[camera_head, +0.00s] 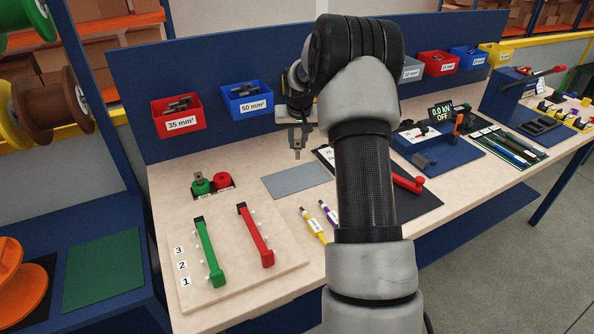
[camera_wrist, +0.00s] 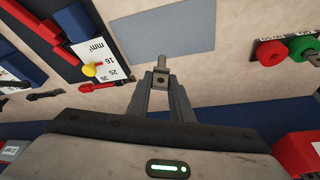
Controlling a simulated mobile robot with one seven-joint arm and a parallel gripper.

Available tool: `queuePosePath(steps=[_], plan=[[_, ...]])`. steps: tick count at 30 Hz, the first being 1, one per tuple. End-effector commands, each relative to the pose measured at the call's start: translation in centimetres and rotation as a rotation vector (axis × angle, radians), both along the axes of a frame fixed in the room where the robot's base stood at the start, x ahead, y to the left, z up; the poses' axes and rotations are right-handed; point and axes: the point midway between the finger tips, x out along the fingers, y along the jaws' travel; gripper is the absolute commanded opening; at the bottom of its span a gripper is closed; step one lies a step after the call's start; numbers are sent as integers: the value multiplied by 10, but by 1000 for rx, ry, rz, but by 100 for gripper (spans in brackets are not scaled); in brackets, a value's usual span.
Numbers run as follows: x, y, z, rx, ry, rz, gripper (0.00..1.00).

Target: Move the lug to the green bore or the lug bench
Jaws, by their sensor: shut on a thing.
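My gripper (camera_head: 298,134) is raised above the workbench near the back; it also shows in the wrist view (camera_wrist: 160,88). It is shut on a small grey metal lug (camera_wrist: 161,68), whose narrow end points away from the jaws. The lug (camera_head: 297,153) hangs below the jaws in the head view, above and apart from the bench. A green round piece (camera_head: 201,188) stands beside a red round piece (camera_head: 222,180) on the left of the bench, with a small grey part on top of the green one. Both show at right in the wrist view, green piece (camera_wrist: 304,48) included.
A flat grey mat (camera_head: 297,181) lies clear below the gripper. Red (camera_head: 178,116) and blue (camera_head: 246,101) bins hang on the back panel. A board with green (camera_head: 208,250) and red (camera_head: 255,235) bars lies front left. Yellow and purple tools (camera_head: 315,224) lie beside it.

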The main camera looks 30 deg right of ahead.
Motion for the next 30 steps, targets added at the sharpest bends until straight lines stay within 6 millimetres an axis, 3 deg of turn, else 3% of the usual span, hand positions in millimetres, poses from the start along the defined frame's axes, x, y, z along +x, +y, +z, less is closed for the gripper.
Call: queuePosePath(steps=[4, 18, 29, 30], plan=[[-1, 1, -29, 1, 4, 1, 0], [0, 1, -78, 0, 2, 2, 0], [1, 1, -84, -1, 0, 2, 0], [1, 1, -82, -1, 0, 2, 25]])
